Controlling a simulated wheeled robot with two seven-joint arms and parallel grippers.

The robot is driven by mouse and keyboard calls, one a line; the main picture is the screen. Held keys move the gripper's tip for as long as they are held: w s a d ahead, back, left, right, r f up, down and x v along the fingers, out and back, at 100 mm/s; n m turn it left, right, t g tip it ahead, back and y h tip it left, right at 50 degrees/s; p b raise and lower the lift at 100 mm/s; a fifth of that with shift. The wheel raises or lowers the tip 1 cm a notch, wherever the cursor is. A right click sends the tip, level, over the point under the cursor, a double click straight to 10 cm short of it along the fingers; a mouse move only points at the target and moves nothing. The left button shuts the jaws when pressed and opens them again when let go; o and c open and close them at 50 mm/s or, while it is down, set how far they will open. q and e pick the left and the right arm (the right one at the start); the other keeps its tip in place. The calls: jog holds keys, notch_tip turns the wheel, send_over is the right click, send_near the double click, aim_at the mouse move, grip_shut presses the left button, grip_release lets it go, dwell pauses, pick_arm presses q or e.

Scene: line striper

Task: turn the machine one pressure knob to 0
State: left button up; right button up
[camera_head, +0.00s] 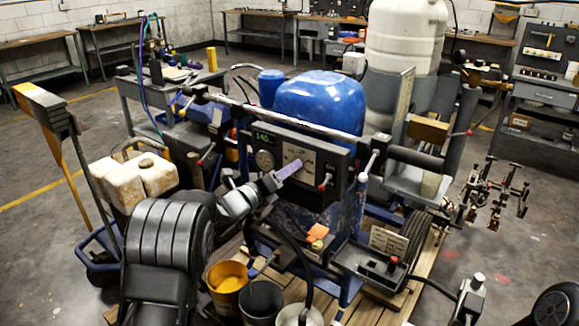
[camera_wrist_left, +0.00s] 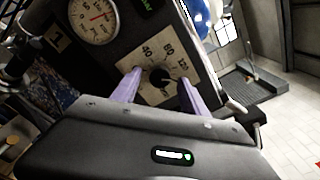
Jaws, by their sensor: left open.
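The machine's dark control panel (camera_head: 265,140) carries a green display that appears to read 140, a round gauge and a pale dial plate (camera_head: 297,152). In the left wrist view the black pressure knob (camera_wrist_left: 160,75) sits in the middle of the dial plate (camera_wrist_left: 150,50), whose printed numbers include 40 and 80. My left gripper (camera_head: 292,170) is at the plate in the head view. In the left wrist view its two purple fingers (camera_wrist_left: 160,78) are open, one either side of the knob, with gaps showing. Contact cannot be told. My right gripper is not in view.
A round gauge (camera_wrist_left: 93,20) is left of the dial plate. A long bar (camera_head: 280,115) runs across the machine above the panel. A blue tank (camera_head: 320,100) stands behind it. A yellow bucket (camera_head: 228,285) and a dark bucket (camera_head: 261,300) stand below my left arm.

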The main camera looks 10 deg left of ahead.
pick_arm(q)
jog(key=shift+w+d, duration=0.3)
jog(key=shift+w, duration=0.3)
grip_shut()
